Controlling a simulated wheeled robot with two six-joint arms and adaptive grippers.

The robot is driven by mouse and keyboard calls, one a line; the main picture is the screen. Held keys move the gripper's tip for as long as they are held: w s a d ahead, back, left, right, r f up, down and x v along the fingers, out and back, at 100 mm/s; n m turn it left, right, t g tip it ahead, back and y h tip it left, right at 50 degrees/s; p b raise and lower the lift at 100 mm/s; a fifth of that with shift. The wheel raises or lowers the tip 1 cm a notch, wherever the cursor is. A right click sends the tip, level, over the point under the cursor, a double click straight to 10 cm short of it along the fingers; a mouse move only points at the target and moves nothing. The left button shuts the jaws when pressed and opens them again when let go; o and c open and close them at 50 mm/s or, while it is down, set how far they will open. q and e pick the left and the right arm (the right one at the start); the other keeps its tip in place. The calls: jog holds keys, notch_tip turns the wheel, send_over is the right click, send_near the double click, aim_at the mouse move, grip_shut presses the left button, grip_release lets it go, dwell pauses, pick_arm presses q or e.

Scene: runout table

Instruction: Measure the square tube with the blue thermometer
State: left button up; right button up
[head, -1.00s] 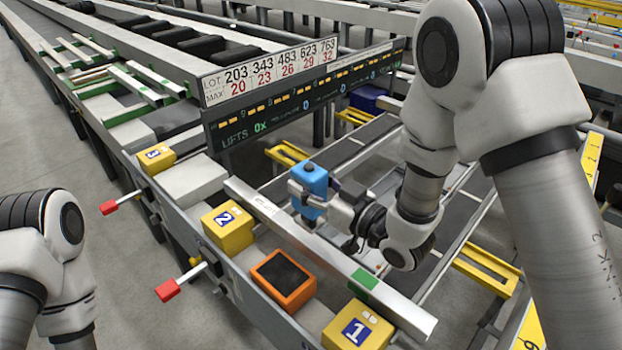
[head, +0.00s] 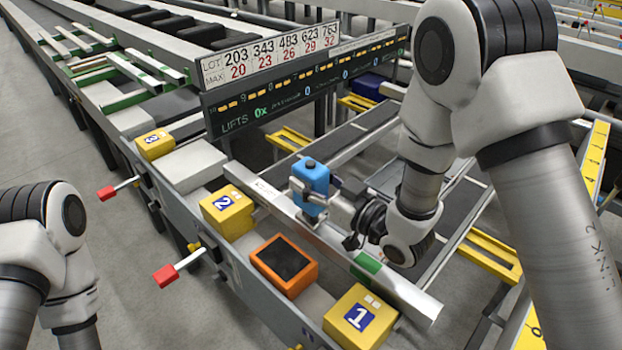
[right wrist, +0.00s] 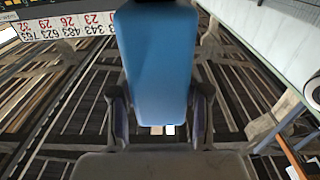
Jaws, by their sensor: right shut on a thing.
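The square tube (head: 400,290) is a long silver bar with a green band, lying diagonally beside the yellow numbered blocks. The blue thermometer (head: 311,180) is upright in my right gripper (head: 318,192), which is shut on it. Its lower end is at the tube's top face; I cannot tell whether it touches.
An orange box with a dark screen (head: 284,265) sits between yellow block 1 (head: 360,318) and yellow block 2 (head: 228,213). Yellow block 3 (head: 155,144) is farther back. Red-tipped levers (head: 166,276) stick out at the left. A lot/max board (head: 270,63) stands behind.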

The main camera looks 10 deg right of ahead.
aim_at(311, 163)
jog(key=shift+s+f+b, duration=0.1)
jog(key=shift+f+b, duration=0.4)
jog(key=shift+f, duration=0.15)
dwell(1.5)
jog(key=shift+r, duration=0.1)
notch_tip(311, 163, up, 7)
jog(key=p, duration=0.5)
jog(key=shift+p, duration=0.3)
